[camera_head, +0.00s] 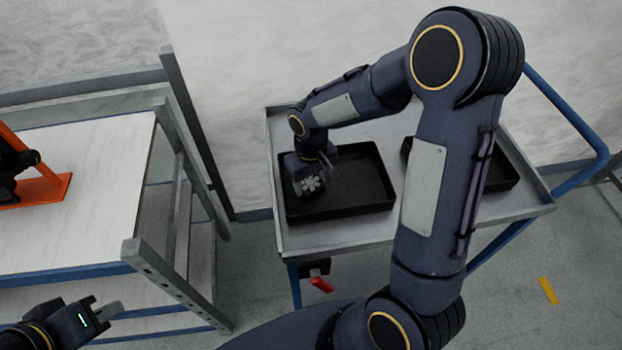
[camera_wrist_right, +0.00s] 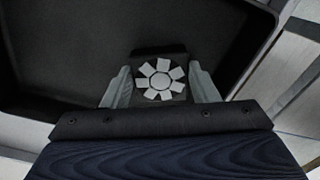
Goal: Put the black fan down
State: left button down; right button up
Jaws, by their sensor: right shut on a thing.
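The black fan (camera_wrist_right: 161,80) is a small dark square piece with a pale bladed rotor. It sits between the two fingers of my right gripper (camera_wrist_right: 162,88), which is shut on it. In the head view the fan (camera_head: 309,185) shows over the left part of a black tray (camera_head: 345,210) on a grey cart. The tray also shows in the right wrist view (camera_wrist_right: 60,60), around and beneath the fan. I cannot tell whether the fan touches the tray floor. My left gripper (camera_head: 105,312) is at the lower left, away from the fan; its opening is unclear.
The grey cart (camera_head: 350,240) has a blue handle and holds a second black tray (camera_head: 500,174) at right, partly behind my right arm. A white-topped workbench (camera_head: 95,190) with a metal frame stands at left, bearing an orange stand (camera_head: 45,188). A red clamp-like part (camera_head: 321,284) hangs below the cart's front edge.

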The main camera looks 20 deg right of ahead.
aim_at(311, 184)
jog(key=shift+f, duration=0.2)
jog(key=o, duration=1)
jog(key=shift+r, duration=0.1)
jog(key=shift+c, duration=0.2)
notch_tip(311, 184, up, 12)
jog(key=s+r+m+t+y, duration=0.1)
jog(key=s+t+y, duration=0.1)
jog(key=s, duration=0.7)
jog(key=s+r+m+t+y, duration=0.1)
jog(key=s+r+m+t, duration=0.1)
jog(key=s, duration=0.8)
jog(key=shift+s+r+t+y, duration=0.15)
jog(key=shift+r+t+y, duration=0.2)
jog(key=shift+t, duration=0.45)
